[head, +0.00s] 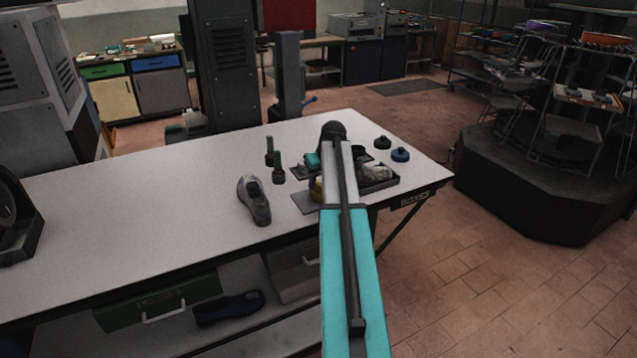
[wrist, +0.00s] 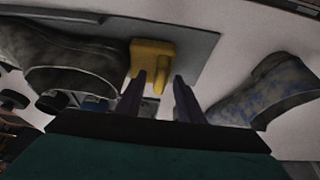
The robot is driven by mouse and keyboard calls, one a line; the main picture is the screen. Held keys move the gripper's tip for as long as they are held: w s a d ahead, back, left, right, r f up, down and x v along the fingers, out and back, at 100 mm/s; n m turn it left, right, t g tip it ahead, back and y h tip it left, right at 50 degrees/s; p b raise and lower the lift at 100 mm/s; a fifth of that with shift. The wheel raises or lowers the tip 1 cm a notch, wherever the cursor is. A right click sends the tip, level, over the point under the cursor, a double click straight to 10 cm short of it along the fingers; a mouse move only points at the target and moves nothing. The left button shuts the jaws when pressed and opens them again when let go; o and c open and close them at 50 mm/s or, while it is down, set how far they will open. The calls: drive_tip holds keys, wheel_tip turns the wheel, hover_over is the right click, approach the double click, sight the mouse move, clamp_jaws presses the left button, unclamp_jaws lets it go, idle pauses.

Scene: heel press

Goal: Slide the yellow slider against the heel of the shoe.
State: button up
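The yellow slider (wrist: 150,55) sits on a grey plate (wrist: 192,50) in the wrist view, with a small upright tab. In the head view only a bit of the slider (head: 317,188) shows beside my arm. The dark shoe (wrist: 75,52) lies left of the slider in the wrist view, its heel end close to it; I cannot tell whether they touch. The shoe also shows in the head view (head: 376,172), partly hidden by my arm. My gripper (wrist: 160,80) is open, its two dark fingers apart just short of the slider's tab, nothing visibly held.
A second grey shoe (head: 254,200) stands on the white table (head: 130,215), left of the plate; the wrist view shows it at right (wrist: 270,92). Round dark and blue knobs (head: 400,155) lie at the right.

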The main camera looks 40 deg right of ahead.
drive_tip(key=b+v, duration=0.4)
drive_tip(key=v, duration=0.9)
drive_tip(key=shift+r, duration=0.2)
idle(0.7)
